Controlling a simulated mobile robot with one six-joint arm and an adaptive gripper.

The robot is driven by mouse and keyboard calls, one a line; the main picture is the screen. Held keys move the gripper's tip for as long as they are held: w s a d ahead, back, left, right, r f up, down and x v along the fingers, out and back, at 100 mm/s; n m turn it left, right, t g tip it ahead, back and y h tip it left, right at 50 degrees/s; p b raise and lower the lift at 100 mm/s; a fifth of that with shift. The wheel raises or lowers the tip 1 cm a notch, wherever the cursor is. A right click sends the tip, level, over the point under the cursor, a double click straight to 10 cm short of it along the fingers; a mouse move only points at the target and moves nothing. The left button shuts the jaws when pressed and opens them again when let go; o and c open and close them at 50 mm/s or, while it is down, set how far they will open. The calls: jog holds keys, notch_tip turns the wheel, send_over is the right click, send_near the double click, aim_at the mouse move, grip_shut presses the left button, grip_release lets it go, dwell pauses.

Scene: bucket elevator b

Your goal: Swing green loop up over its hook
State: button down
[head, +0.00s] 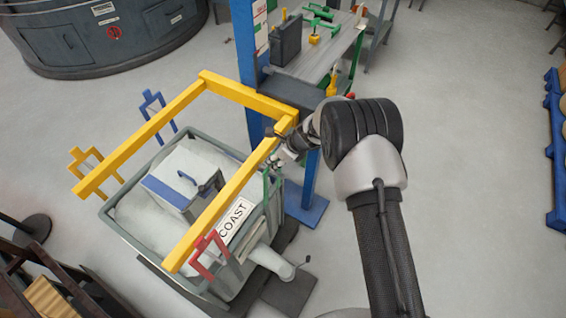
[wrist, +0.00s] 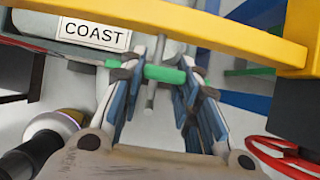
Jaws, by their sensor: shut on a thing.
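The green loop (wrist: 165,74) shows in the wrist view as a short green bar between my fingertips. My gripper (wrist: 163,72) is shut on it, just below the yellow beam (wrist: 190,28). A thin grey pin (wrist: 151,95) crosses the green bar between my fingers; I cannot tell whether it is the hook or whether the loop is around it. In the head view, my gripper (head: 274,163) is at the right side of the yellow frame (head: 213,185), and a little of the green loop (head: 266,186) shows below it. The rest of the loop is hidden.
Red (head: 208,256), orange (head: 86,165) and blue (head: 157,112) loops stand at the other frame corners. A grey bucket (head: 130,238) with a COAST sign (head: 236,221) is below.

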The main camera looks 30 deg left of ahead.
jog(key=shift+w+a+r, duration=0.1)
jog(key=shift+a+r, duration=0.05)
jog(key=shift+a, duration=0.8)
jog(key=shift+a+r, duration=0.1)
jog(key=c, duration=1.6)
grip_release()
jog(key=shift+o, duration=1.3)
jog(key=shift+a, duration=0.2)
jog(key=shift+o, duration=0.7)
jog(key=shift+d, duration=0.25)
